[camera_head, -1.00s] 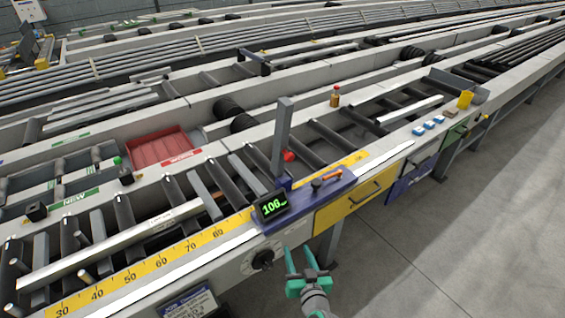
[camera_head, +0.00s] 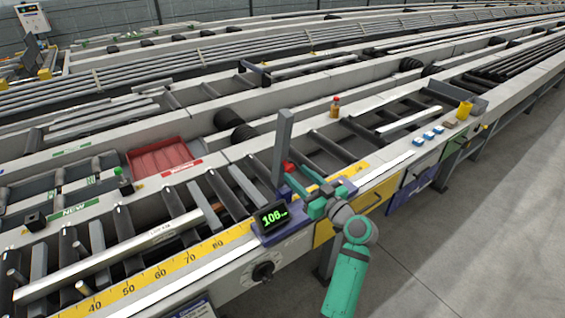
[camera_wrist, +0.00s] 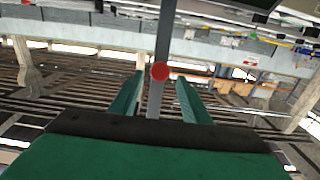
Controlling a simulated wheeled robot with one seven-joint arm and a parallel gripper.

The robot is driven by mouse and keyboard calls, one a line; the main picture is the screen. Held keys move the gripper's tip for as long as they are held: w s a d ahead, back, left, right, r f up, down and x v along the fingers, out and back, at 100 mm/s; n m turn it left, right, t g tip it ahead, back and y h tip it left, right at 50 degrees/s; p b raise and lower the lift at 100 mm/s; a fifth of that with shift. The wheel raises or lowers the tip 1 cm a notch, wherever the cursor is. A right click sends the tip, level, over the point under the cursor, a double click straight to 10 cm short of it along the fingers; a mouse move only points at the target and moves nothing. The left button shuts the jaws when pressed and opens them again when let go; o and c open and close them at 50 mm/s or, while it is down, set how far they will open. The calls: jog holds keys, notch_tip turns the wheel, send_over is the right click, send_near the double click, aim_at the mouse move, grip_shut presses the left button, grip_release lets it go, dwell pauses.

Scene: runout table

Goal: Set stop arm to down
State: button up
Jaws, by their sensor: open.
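The stop arm (camera_head: 283,140) is a grey bar standing upright on the blue mount at the near edge of the runout table. A red knob (camera_head: 288,167) sits low on it. In the wrist view the stop arm (camera_wrist: 165,30) rises between my fingers, with the red knob (camera_wrist: 160,71) facing me near the fingertips. My gripper (camera_head: 299,180) is open, with one teal finger on either side of the knob's line. I cannot tell whether the fingers touch the knob or bar. My gripper also shows in the wrist view (camera_wrist: 159,88). It partly hides the blue mount.
A display (camera_head: 273,216) reading about 106 stands left of my gripper, above a black dial (camera_head: 263,271). A yellow ruler strip (camera_head: 175,265) runs along the near edge. A red tray (camera_head: 163,158) and a small bottle (camera_head: 335,106) stand farther back. Rollers lie beyond the arm.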

aim_at(283, 168)
jog(key=x, duration=0.8)
jog(key=shift+w, duration=0.5)
jog(key=shift+a, duration=0.4)
jog(key=shift+d+f, duration=0.1)
grip_shut()
